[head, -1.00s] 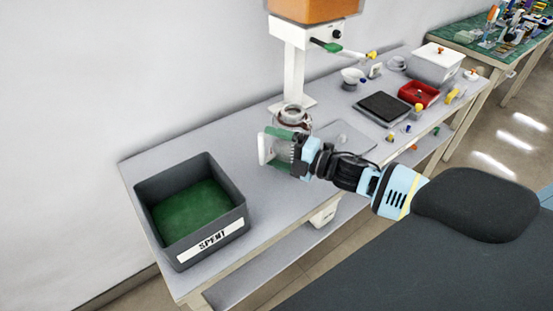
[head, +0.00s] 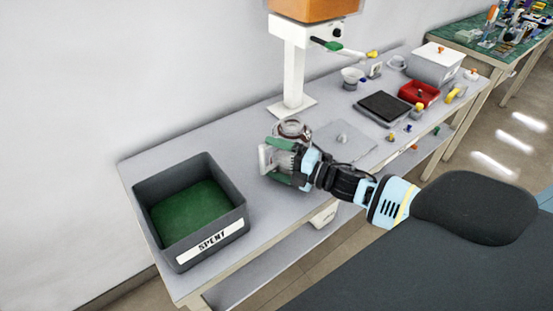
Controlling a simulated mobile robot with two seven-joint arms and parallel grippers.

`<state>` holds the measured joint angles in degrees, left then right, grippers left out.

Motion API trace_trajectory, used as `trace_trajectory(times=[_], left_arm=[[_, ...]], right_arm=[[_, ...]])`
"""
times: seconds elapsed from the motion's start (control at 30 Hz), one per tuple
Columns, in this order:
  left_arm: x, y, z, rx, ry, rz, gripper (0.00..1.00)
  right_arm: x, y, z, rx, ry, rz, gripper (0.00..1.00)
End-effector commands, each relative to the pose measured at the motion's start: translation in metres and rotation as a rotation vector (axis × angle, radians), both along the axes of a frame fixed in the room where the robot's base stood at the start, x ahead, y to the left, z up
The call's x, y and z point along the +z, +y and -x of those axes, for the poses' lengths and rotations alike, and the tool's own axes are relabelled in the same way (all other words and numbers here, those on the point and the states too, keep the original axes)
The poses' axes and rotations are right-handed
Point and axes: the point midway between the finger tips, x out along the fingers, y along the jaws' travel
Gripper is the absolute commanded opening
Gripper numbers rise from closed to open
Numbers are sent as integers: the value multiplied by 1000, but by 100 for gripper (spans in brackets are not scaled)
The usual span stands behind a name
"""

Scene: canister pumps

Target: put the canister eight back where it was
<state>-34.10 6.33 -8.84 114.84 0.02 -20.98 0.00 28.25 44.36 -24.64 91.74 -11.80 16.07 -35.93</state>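A round clear glass canister (head: 293,127) with a dark reddish rim sits at my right gripper (head: 272,160), just in front of the dispenser's base. My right gripper has green and white fingers and reaches in from the right. It appears shut on the canister's near side, though the fingers and arm hide the contact. I cannot read any number on the canister. The white dispenser stand (head: 293,70) with an orange tank (head: 315,8) stands behind, and its base plate (head: 293,107) is bare. My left gripper is not in view.
A grey bin (head: 240,197) marked SPENT, with a green bottom, stands at the left end of the bench. A pale plate (head: 355,143) with a small knob lies right of the canister. A black-topped tray (head: 384,108), red box (head: 418,94) and white box (head: 436,64) stand farther right.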

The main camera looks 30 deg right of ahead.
Motion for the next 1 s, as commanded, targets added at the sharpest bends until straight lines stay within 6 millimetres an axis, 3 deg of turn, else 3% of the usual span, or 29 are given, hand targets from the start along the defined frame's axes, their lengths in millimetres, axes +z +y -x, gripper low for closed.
trace_trajectory(times=[0.27, 1.0], left_arm=[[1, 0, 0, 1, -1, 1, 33], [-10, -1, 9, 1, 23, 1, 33]], right_arm=[[2, -5, 7, -1, 2, 1, 100], [2, -58, 93, 0, 2, 0, 100]])
